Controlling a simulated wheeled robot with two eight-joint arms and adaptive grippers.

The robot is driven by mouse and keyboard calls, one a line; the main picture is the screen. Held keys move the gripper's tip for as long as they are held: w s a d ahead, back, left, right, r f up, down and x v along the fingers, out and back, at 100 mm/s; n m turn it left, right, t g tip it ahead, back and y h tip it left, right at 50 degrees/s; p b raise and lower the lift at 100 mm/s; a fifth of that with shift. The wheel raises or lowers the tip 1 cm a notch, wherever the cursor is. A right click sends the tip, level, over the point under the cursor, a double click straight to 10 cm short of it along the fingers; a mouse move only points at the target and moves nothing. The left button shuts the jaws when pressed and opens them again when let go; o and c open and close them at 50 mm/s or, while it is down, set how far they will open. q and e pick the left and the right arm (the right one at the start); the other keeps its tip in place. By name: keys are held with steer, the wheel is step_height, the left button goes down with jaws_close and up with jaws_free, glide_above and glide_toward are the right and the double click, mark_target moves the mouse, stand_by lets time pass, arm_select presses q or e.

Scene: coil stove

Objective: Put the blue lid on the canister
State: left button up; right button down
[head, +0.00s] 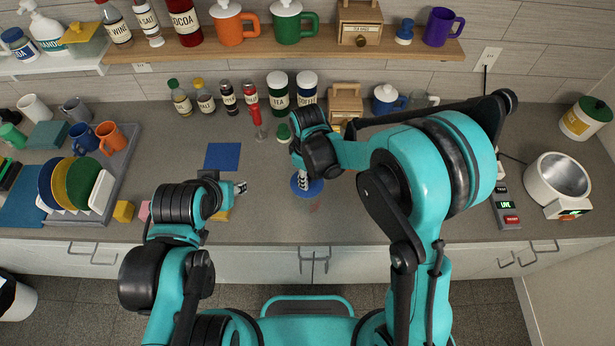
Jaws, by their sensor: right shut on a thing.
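The blue lid (315,188) is a round blue disc over the middle of the counter. My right gripper (304,184) points down on it and is shut on it, covering its centre. Whether the lid touches the surface below is hidden. My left gripper (241,187) is to the left of the lid, low over the counter; its fingers are too small to tell open or shut. A dark green canister (278,93) and a navy canister (307,90) stand upright at the back wall, both with white tops. Which canister is meant is unclear.
A blue square mat (222,156) lies left of my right gripper. Several bottles, a red-handled tool (258,122) and a wooden box (345,103) stand at the back.

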steer(key=shift+f+b, duration=0.2)
steer(key=shift+b, duration=0.35)
stand_by(0.8)
stand_by(0.3)
steer(key=c, duration=0.6)
jaws_free()
steer(key=shift+c, duration=0.2)
steer(key=shift+r, duration=0.1)
steer(key=shift+r+p, duration=2.25)
steer(key=shift+r, duration=1.2)
